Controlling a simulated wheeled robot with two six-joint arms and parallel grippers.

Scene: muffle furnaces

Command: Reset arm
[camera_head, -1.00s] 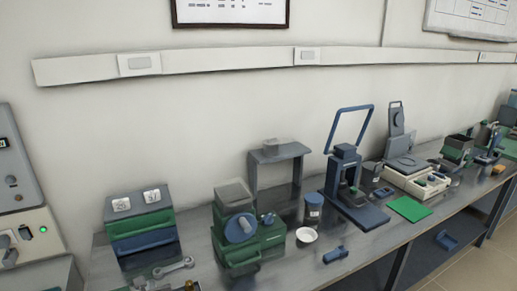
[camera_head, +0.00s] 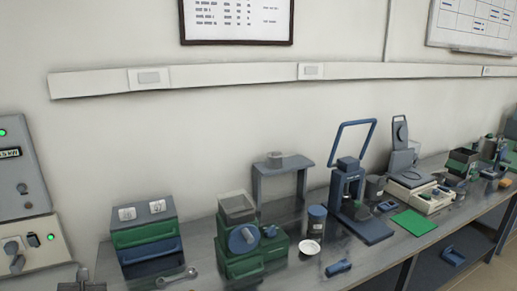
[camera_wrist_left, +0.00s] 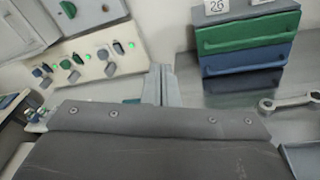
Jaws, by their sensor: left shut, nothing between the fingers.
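My left gripper (camera_wrist_left: 161,85) shows in the left wrist view with its two grey fingers together and nothing between them. It points toward the bench, between the furnace control panel (camera_wrist_left: 95,57) and the green and blue drawer unit (camera_wrist_left: 250,35). In the head view a small grey part at the bottom left edge appears to be the tip of my left gripper (camera_head: 83,274). It stands left of the drawer unit (camera_head: 147,238) and the wrench (camera_head: 177,277), apart from both. My right gripper is in neither view.
A green machine with a grey hopper (camera_head: 240,238), a small white dish (camera_head: 310,247), a blue press (camera_head: 350,195) and a green mat (camera_head: 414,222) stand along the bench. A control panel (camera_head: 25,245) is at the far left. The wrench (camera_wrist_left: 290,103) lies right of my gripper.

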